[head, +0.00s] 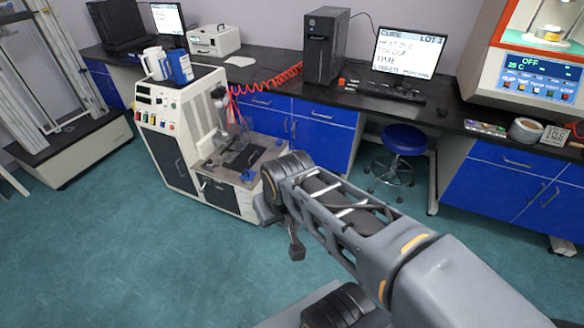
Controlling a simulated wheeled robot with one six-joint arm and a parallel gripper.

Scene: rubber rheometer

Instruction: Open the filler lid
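I cannot make out a filler lid for certain in the head view. A cream bench machine (168,140) with a button panel stands at the left centre. It has an open working area with a dark plate (243,155) and small blue parts (248,175). A blue container (179,67) and a white jug (153,64) stand on its top. My arm reaches from the lower right toward the machine's front right corner. My gripper (266,209) is mostly hidden behind my wrist, low beside that corner. Its fingers cannot be read, and I cannot tell whether it touches the machine.
Black-topped blue cabinets line the back wall, with a computer tower (324,46) and monitor (408,53). A blue stool (404,139) stands under the bench. An orange and white instrument (535,65) sits at the right. A tall frame (55,70) stands left. Green floor in front is clear.

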